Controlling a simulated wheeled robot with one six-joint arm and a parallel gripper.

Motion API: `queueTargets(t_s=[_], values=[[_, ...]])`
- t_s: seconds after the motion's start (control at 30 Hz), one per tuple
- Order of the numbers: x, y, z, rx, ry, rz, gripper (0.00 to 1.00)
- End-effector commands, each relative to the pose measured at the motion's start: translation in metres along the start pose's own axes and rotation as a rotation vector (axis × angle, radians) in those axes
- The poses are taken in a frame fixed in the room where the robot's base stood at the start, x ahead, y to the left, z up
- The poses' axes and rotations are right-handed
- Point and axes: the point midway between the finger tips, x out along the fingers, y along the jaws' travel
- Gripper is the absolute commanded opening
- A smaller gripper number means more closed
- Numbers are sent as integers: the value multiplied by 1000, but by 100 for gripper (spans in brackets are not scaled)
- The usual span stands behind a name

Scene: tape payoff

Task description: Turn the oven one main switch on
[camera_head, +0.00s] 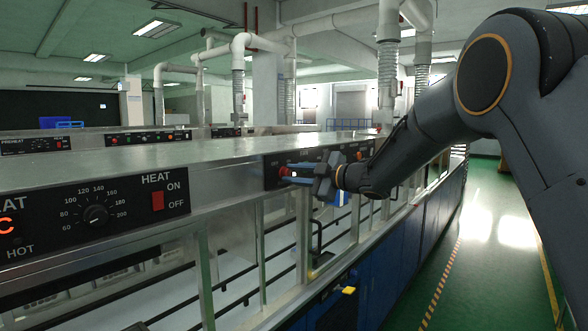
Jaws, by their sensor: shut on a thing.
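My gripper (286,173) reaches in from the right to a dark control panel (271,172) on the oven front, in the middle of the head camera view. Its two blue-grey fingers are shut around a small red switch (283,171) on that panel. The fingers cover part of the switch. The panel's lettering is too small to read, so I cannot confirm the switch's label or its position. The panel's right part is partly hidden behind my gripper and wrist.
A nearer panel at the left has a temperature dial (96,215) and a red HEAT switch (157,201) marked ON and OFF. The long metal oven top (200,153) runs beneath white pipes. A yellow latch (348,290) sits low on the front. The green aisle (480,240) is clear.

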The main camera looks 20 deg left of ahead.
Motion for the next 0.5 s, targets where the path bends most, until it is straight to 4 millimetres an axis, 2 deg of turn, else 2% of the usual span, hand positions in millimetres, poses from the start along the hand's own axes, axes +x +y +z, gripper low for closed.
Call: queueTargets(t_s=[0.2,0.5], values=[[0,-1,0,104,5,-9,1],[0,-2,1,161,8,-12,1]])
